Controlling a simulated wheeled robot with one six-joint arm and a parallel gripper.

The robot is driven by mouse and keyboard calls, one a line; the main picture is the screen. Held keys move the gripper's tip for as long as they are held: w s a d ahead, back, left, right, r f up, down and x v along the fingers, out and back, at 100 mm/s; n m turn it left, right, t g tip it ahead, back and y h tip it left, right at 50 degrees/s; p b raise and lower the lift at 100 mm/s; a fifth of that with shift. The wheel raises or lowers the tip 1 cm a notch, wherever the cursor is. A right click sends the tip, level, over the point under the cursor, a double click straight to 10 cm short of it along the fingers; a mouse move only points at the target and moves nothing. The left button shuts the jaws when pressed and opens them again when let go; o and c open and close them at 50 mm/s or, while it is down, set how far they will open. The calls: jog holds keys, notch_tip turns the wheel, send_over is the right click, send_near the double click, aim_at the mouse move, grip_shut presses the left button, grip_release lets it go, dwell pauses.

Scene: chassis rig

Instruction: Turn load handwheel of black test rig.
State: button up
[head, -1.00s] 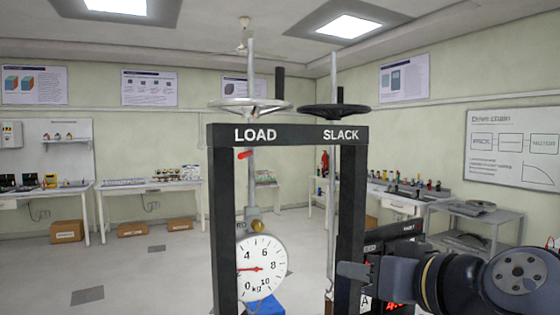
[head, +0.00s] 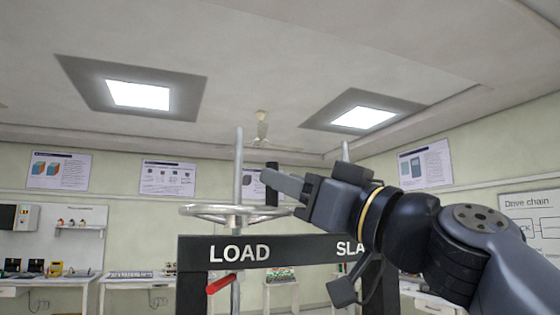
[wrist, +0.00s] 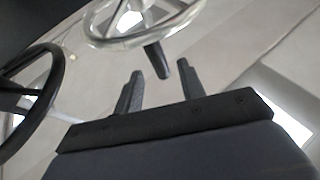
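The black test rig's crossbar (head: 300,247) reads LOAD on the left; the SLACK label is partly covered by my arm. The silver load handwheel (head: 205,210) sits above LOAD on a threaded rod, with an upright black handle (head: 271,170) at its right side. My gripper (head: 268,178) points left at that handle. In the wrist view the load handwheel (wrist: 98,38) is at the top, and its black handle (wrist: 157,60) shows just ahead of and between my two spread fingers (wrist: 159,72). Contact with the handle does not show.
The black slack handwheel (wrist: 55,75) lies at the left of the wrist view; in the head view my arm hides it. A red piece (head: 220,283) sticks out below the crossbar. Wall benches (head: 130,281) stand well behind the rig.

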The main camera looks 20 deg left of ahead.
jog(key=p+x, duration=0.2)
jog(key=x, duration=0.2)
jog(key=shift+a+r, duration=0.15)
jog(key=shift+w+a+r, duration=0.1)
jog(key=shift+w+a, duration=0.1)
jog(key=shift+a, duration=0.4)
grip_shut()
